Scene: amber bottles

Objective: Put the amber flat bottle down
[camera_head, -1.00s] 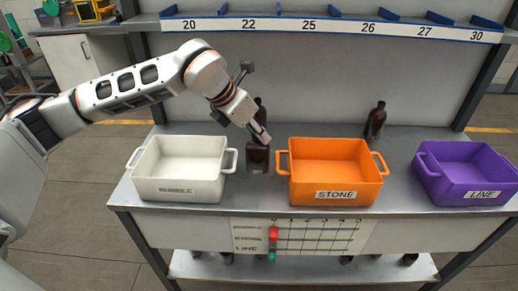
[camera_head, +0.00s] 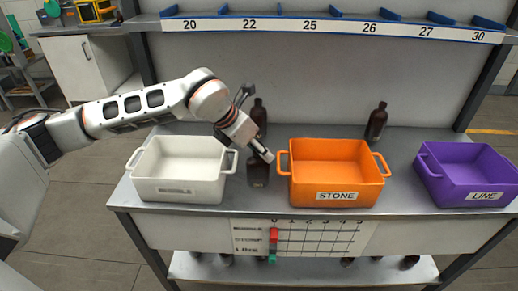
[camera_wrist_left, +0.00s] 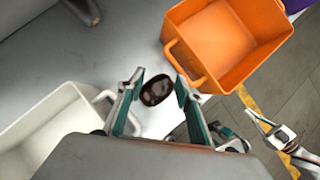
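The amber flat bottle (camera_head: 258,171) is dark brown and stands upright between the white and orange bins, at or just above the grey table. Its top is partly hidden by my left gripper (camera_head: 262,153). In the left wrist view, the bottle (camera_wrist_left: 155,90) shows from above as a dark oval between the two fingers of my left gripper (camera_wrist_left: 160,79). The fingers appear closed on its sides; a thin gap on the right side is hard to judge. My right gripper is not visible in the head view.
A white bin (camera_head: 178,191) stands left of the bottle, close to it. An orange STONE bin (camera_head: 337,195) is close on the right, and a purple LINE bin (camera_head: 470,195) is farther right. Dark bottles stand behind (camera_head: 259,114) and at back right (camera_head: 376,122).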

